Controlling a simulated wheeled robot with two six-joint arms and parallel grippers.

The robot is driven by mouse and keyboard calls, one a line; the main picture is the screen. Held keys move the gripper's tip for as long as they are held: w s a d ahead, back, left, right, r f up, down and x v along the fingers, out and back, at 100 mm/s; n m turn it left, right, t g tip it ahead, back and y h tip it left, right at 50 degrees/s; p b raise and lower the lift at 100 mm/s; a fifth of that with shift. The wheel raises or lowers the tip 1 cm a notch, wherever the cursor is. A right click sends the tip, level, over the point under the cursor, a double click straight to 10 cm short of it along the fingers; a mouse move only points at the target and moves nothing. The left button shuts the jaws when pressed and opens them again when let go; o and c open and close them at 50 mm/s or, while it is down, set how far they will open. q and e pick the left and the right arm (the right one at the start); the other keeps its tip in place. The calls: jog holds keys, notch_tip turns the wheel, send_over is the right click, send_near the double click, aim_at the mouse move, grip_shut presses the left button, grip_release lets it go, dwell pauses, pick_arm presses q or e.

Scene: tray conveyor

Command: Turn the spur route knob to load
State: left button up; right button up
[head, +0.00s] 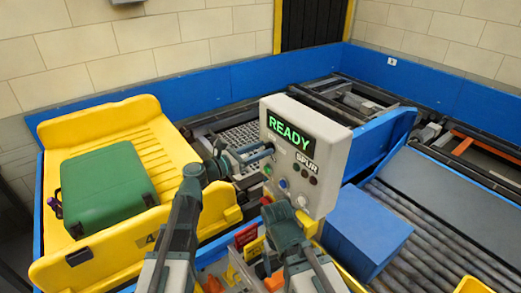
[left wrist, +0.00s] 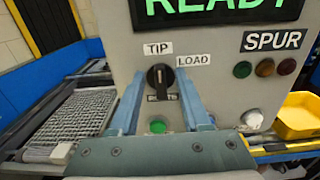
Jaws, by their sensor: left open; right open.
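The spur route knob (left wrist: 159,78) is black with a white pointer mark that looks roughly upright. It is on the grey control panel (head: 326,133). The TIP label (left wrist: 157,48) is above the knob, the LOAD label (left wrist: 193,60) is to its upper right, and a label below it is partly hidden. My left gripper (left wrist: 160,82) is open, with one blue finger on each side of the knob; contact cannot be told. In the head view my left gripper (head: 262,152) reaches the panel from the left. My right gripper (head: 279,203) is open and low in front of the panel.
The panel screen (head: 290,135) reads READY. Below the knob is a green button (left wrist: 157,126); a SPUR label (left wrist: 273,40) and several lamps are to the right. A yellow tipper tray (head: 150,238) with a green case (head: 105,185) stands left. A blue box (head: 366,232) lies right.

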pick_arm(q)
grip_shut()
dwell(0.3)
jog(key=shift+m, duration=0.3)
jog(key=m, duration=1.1)
jog(key=shift+s+d+f+b, duration=0.3)
jog(key=shift+s+d+f, duration=0.05)
jog(key=shift+s, duration=0.05)
jog(key=shift+m, duration=0.3)
grip_release()
dwell(0.3)
